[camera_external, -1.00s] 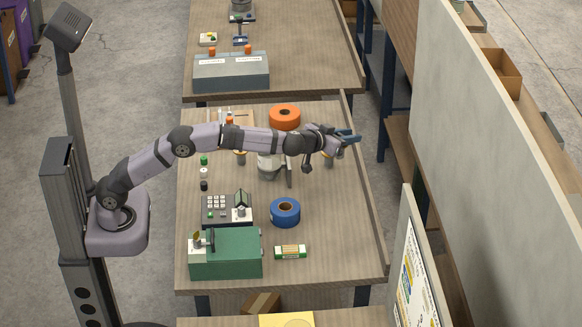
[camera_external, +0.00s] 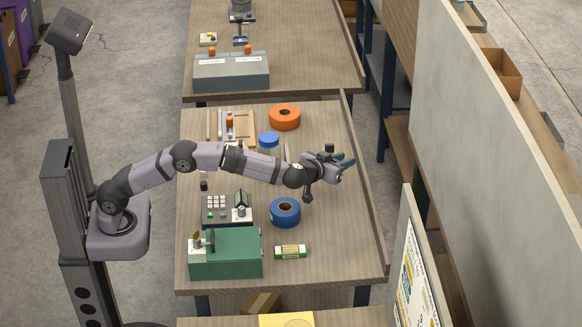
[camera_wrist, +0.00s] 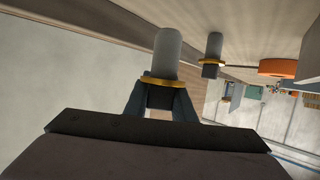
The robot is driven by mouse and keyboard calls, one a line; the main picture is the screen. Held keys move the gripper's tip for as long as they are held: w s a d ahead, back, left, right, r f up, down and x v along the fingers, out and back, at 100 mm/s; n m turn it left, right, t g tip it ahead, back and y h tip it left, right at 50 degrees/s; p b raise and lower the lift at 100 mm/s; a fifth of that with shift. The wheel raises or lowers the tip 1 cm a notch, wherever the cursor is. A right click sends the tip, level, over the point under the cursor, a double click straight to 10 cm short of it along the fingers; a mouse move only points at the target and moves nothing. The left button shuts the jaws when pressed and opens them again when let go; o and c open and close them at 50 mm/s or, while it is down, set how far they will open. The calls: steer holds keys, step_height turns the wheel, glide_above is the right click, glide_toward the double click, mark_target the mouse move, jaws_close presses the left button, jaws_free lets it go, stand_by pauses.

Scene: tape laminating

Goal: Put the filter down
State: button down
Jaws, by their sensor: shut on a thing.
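My gripper (camera_external: 345,160) is shut on a filter (camera_wrist: 168,60), a grey cylinder with a yellow ring and a dark end. In the wrist view the filter sits between my two dark fingers, its grey part pointing away from them. In the external view my gripper is above the right part of the table, right of the middle, and the held filter cannot be made out clearly there. A second similar grey cylinder with a yellow ring (camera_wrist: 213,50) shows beyond it in the wrist view, apart from my gripper.
On the table (camera_external: 340,235) are an orange roll (camera_external: 285,116), a blue roll (camera_external: 285,212), a blue-lidded jar (camera_external: 269,139), a keypad device (camera_external: 222,208), a green box (camera_external: 230,254) and a small green-white pack (camera_external: 291,251). A raised edge (camera_external: 365,180) runs along the right. The table's right front is bare.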

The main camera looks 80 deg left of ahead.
steer(key=shift+f, duration=2.1)
steer(key=shift+f, duration=0.2)
steer(key=c, duration=1.5)
jaws_free()
steer(key=shift+r, duration=0.25)
steer(key=shift+s+d, duration=0.2)
steer(key=shift+d, duration=0.05)
steer(key=b+v, duration=0.3)
steer(key=v, duration=0.8)
steer(key=shift+s+d+r, duration=0.1)
steer(key=shift+s, duration=0.1)
steer(key=shift+r, duration=0.1)
